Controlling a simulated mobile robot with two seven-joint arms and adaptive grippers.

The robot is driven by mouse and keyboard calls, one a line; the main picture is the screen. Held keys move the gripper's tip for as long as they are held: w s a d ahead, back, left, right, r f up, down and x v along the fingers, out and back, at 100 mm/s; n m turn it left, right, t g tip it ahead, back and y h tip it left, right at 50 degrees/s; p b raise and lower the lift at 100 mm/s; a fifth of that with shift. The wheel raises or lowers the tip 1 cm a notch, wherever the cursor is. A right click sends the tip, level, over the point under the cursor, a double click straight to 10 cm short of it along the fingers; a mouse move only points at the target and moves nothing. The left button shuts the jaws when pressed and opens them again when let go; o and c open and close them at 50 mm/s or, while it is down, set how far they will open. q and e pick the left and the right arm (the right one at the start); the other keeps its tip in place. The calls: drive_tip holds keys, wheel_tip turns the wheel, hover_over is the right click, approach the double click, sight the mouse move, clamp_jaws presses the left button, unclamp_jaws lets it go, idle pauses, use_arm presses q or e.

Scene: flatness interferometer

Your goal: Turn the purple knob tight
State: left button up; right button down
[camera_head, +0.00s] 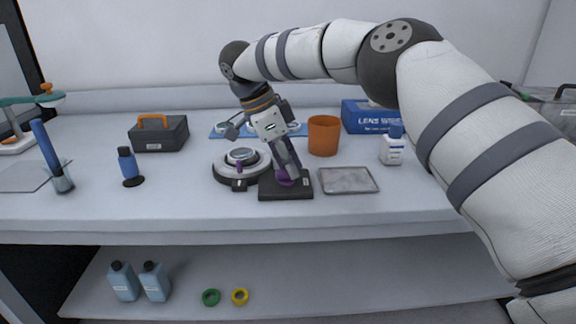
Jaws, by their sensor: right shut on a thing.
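The purple knob (284,180) sits on a black base block (285,193) near the front middle of the bench. My right gripper (287,174) reaches down from above and is shut on the purple knob, with its fingers hiding part of it. A round grey and black stage (227,166) with a shiny lens-like centre stands just left of and behind the base. My left gripper is not in view.
A grey metal tray (347,181) lies right of the base. An orange cup (323,135), a white bottle (392,146) and a blue lens wipes box (366,117) stand behind. A dark case (158,134) and blue bottle (128,163) stand left. The bench front is clear.

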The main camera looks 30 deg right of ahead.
drive_tip(key=shift+f+m, duration=0.1)
drive_tip(key=shift+m, duration=0.4)
drive_tip(key=c, duration=1.6)
unclamp_jaws()
drive_tip(key=shift+s, duration=0.1)
drive_tip(key=v, duration=0.7)
drive_tip(key=shift+w, duration=0.25)
drive_tip(key=shift+r, duration=0.25)
